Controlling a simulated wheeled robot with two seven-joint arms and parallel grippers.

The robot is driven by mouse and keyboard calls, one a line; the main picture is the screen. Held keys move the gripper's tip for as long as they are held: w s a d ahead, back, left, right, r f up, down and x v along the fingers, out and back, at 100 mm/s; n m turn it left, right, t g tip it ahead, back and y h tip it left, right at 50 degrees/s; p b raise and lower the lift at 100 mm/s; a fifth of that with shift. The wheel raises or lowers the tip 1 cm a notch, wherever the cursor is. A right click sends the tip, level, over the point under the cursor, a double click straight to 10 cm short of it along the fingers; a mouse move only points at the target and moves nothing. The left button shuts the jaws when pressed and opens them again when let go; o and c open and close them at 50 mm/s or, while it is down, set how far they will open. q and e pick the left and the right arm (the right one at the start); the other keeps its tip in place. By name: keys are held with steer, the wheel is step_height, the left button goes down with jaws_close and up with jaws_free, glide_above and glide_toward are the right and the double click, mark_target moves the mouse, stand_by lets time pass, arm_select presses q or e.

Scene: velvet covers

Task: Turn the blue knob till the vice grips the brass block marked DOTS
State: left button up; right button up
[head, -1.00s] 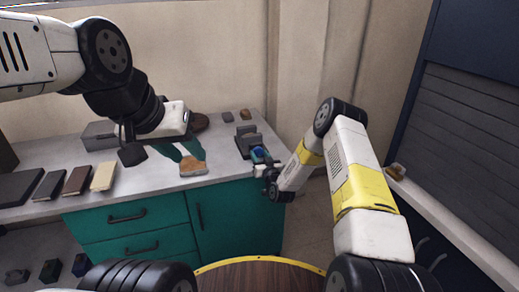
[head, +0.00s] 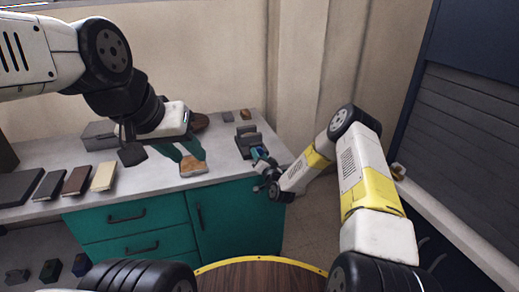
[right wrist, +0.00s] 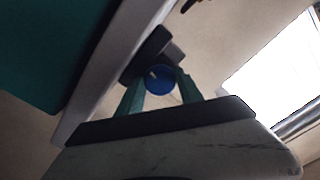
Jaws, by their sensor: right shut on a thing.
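The grey vice (head: 248,143) stands near the right end of the counter. Its blue knob (right wrist: 159,79) faces my right wrist camera, with a pale mark on its face. My right gripper (right wrist: 160,88) is shut on the knob, with one teal finger at each side; in the head view it is at the counter's front edge, at the vice's near side. A small brownish block (head: 245,115) lies behind the vice; no marking is readable, and I cannot tell what is between the jaws. My left gripper (head: 185,152) hangs over the counter, fingers apart and empty.
A tan-topped block (head: 193,166) lies under my left gripper. A small grey block (head: 227,116) is left of the brownish one. Several flat books (head: 76,180) lie at the left. Teal drawers (head: 130,225) are below the counter (head: 225,165). A dark shutter stands at the right.

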steer(key=m, duration=0.6)
stand_by(0.6)
steer(key=o, duration=1.4)
